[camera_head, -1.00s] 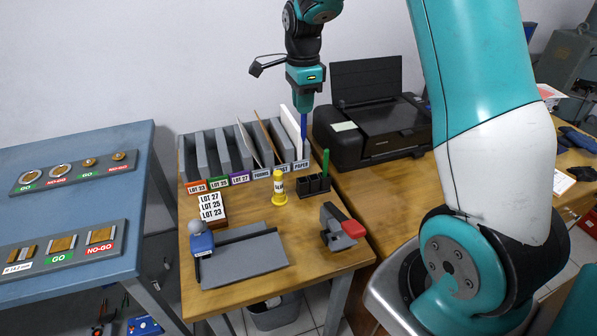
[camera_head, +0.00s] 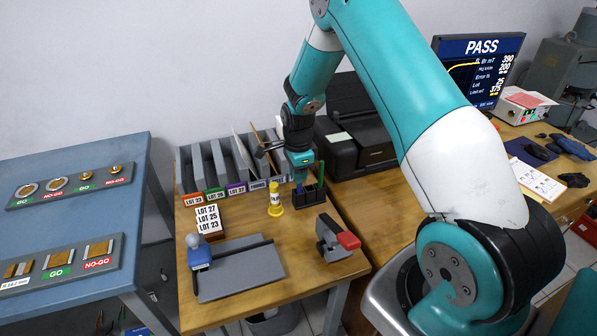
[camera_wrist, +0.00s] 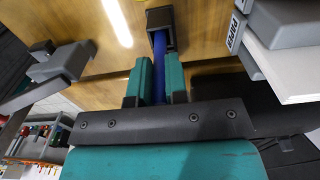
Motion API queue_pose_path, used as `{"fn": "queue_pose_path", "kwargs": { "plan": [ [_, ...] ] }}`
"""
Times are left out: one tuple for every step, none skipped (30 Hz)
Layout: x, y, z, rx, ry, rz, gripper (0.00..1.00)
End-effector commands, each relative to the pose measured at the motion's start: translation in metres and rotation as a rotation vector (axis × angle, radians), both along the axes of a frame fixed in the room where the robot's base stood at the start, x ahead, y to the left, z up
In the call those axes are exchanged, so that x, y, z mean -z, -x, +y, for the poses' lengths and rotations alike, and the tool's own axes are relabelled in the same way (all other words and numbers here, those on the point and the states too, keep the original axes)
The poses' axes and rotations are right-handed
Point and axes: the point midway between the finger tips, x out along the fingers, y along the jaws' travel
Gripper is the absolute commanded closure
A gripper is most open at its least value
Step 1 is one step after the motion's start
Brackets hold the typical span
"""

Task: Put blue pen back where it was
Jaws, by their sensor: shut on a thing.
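My gripper (camera_head: 300,178) points down over the black pen holder (camera_head: 312,198) on the wooden table. It is shut on the blue pen (camera_head: 299,188). In the wrist view the blue pen (camera_wrist: 158,85) lies between my two teal fingers, and its far end meets a dark square compartment of the holder (camera_wrist: 169,38). It looks to be in that opening, but how deep I cannot tell. A green pen (camera_head: 321,174) stands upright in the right part of the holder. My gripper hides part of the holder's back.
A yellow bottle (camera_head: 275,200) stands close left of the holder. Grey file slots (camera_head: 215,165) are behind, a black printer (camera_head: 365,135) behind right.

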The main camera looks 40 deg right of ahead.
Motion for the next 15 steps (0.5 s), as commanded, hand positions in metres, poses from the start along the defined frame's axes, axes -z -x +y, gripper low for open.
{"fn": "queue_pose_path", "kwargs": {
  "plan": [
    [-0.0008, -0.0006, -0.0001, 0.0, 0.001, -0.002, 1.0],
    [-0.0009, -0.0007, -0.0001, 0.0, 0.001, -0.002, 1.0],
    [-0.001, -0.0007, -0.0001, 0.0, 0.001, -0.002, 1.0],
    [-0.001, -0.0007, -0.0001, 0.0, 0.001, -0.002, 1.0],
    [-0.0008, -0.0007, -0.0001, 0.0, 0.001, -0.002, 1.0],
    [0.0001, -0.0006, -0.0001, 0.0, 0.001, -0.002, 1.0],
    [0.0012, -0.0006, -0.0001, 0.0, 0.001, -0.002, 1.0],
    [0.0023, -0.0006, -0.0001, 0.0, 0.001, -0.002, 1.0],
    [0.0019, -0.0007, -0.0001, 0.0, 0.001, -0.002, 0.81],
    [0.0014, -0.0008, -0.0001, 0.0, 0.001, -0.002, 0.74],
    [0.0013, -0.0008, -0.0002, 0.0, 0.001, -0.002, 0.68],
    [0.0013, -0.0007, -0.0002, 0.0, 0.001, -0.002, 0.6],
    [0.0013, -0.0007, -0.0002, 0.0, 0.001, -0.002, 0.6],
    [0.0013, -0.0007, -0.0002, 0.0, 0.001, -0.002, 0.6],
    [0.0012, -0.0007, -0.0002, 0.0, 0.001, -0.002, 0.6]
  ]
}}
